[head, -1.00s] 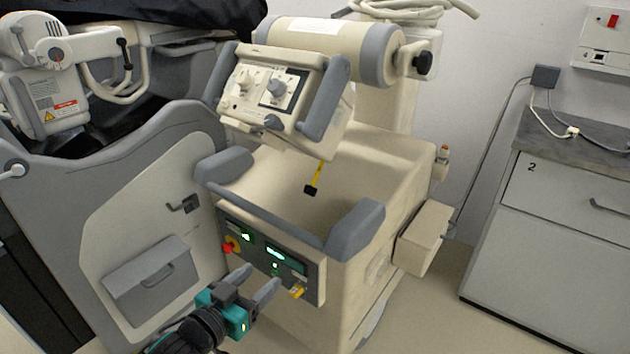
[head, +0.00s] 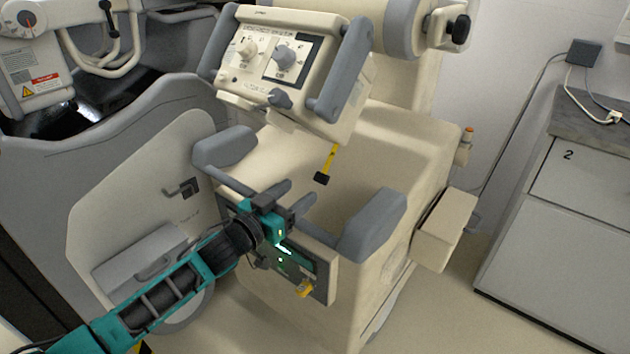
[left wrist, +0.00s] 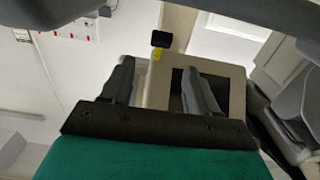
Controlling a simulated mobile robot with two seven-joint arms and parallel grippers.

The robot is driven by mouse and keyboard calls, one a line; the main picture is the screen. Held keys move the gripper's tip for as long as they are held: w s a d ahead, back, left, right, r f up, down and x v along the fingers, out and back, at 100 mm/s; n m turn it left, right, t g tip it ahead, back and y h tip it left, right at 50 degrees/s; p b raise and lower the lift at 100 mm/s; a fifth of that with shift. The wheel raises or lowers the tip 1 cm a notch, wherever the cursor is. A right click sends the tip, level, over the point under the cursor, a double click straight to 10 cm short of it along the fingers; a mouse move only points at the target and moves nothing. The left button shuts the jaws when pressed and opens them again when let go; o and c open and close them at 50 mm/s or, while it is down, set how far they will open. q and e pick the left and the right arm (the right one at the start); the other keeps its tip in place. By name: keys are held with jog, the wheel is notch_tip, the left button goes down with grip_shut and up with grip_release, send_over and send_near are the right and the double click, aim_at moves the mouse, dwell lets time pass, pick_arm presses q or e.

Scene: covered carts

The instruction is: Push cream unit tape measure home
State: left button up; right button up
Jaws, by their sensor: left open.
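The cream unit (head: 415,155) stands in the middle of the head view. Its tape measure (head: 329,163), a yellow strip with a black end, hangs out below the tilted control head (head: 275,60). In the left wrist view the black end of the tape measure (left wrist: 161,39) shows just beyond my fingers, with a little yellow below it. My left gripper (head: 301,194) is open and empty, above the front panel, below and left of the black end and apart from it in the head view. Its two fingers (left wrist: 158,72) show spread in the left wrist view. My right gripper is not in view.
Grey bumper handles (head: 372,228) flank the unit's front, close to my left gripper. The front panel (head: 318,272) has lit indicators and a yellow part. A grey-and-cream machine (head: 130,190) stands at left. A cabinet (head: 560,230) stands at right, with bare floor between.

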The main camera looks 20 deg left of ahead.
aim_at(321, 175)
pick_arm(q)
jog(key=b+x, duration=0.1)
jog(key=x, duration=0.6)
jog(key=shift+c, duration=0.4)
jog(key=shift+f, duration=0.1)
grip_shut()
